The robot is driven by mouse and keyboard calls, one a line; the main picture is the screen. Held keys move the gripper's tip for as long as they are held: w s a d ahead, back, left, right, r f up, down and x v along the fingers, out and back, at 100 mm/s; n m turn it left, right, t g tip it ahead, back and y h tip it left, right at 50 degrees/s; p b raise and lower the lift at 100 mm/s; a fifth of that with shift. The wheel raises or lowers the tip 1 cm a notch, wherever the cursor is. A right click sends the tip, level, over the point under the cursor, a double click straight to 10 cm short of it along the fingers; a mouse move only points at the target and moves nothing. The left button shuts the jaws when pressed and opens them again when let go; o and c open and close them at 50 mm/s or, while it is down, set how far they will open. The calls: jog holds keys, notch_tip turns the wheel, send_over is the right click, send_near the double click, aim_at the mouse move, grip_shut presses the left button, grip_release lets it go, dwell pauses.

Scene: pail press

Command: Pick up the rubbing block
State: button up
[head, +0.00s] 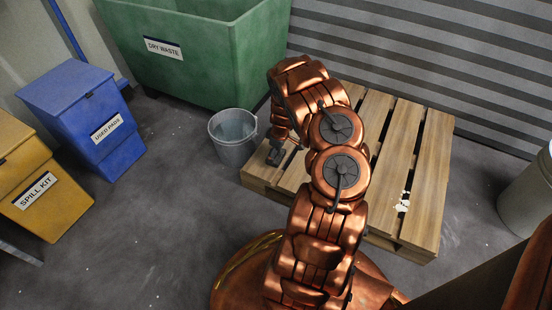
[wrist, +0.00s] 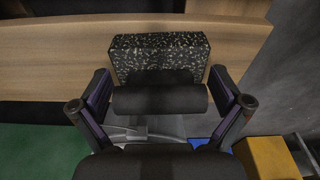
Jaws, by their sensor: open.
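The rubbing block (wrist: 160,52) shows in the wrist view as a black, pale-speckled slab against a wooden board. A dark rounded bar (wrist: 160,99), seemingly its handle, is on its near side. My gripper (wrist: 161,86) is open, with one finger at each end of the bar. A narrow gap seems to show on both sides, but contact is hard to judge. In the head view my gripper (head: 276,154) points down at the left edge of the pallet (head: 430,165). My arm hides part of the pallet, and I cannot make out the block there.
A grey pail (head: 234,140) stands on the floor just left of the pallet. A green dry waste bin (head: 200,60) is behind it. A blue used pads bin (head: 85,115) and yellow spill kit box (head: 40,190) stand at left. The floor between is clear.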

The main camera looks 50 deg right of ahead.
jog(key=shift+f, duration=0.5)
jog(key=shift+c, duration=0.2)
jog(key=c, duration=0.8)
jog(key=shift+a+r, duration=0.1)
jog(key=shift+r+p, duration=0.45)
jog(key=shift+r, duration=0.1)
notch_tip(320, 180, up, 3)
jog(key=shift+f+p, duration=0.15)
jog(key=shift+p, duration=0.8)
jog(key=s+p, duration=0.1)
jog(key=s, duration=0.4)
jog(key=s+p, duration=0.1)
jog(key=s, duration=0.4)
jog(key=s+r+p, duration=0.1)
jog(key=s+p, duration=0.1)
jog(key=s, duration=0.4)
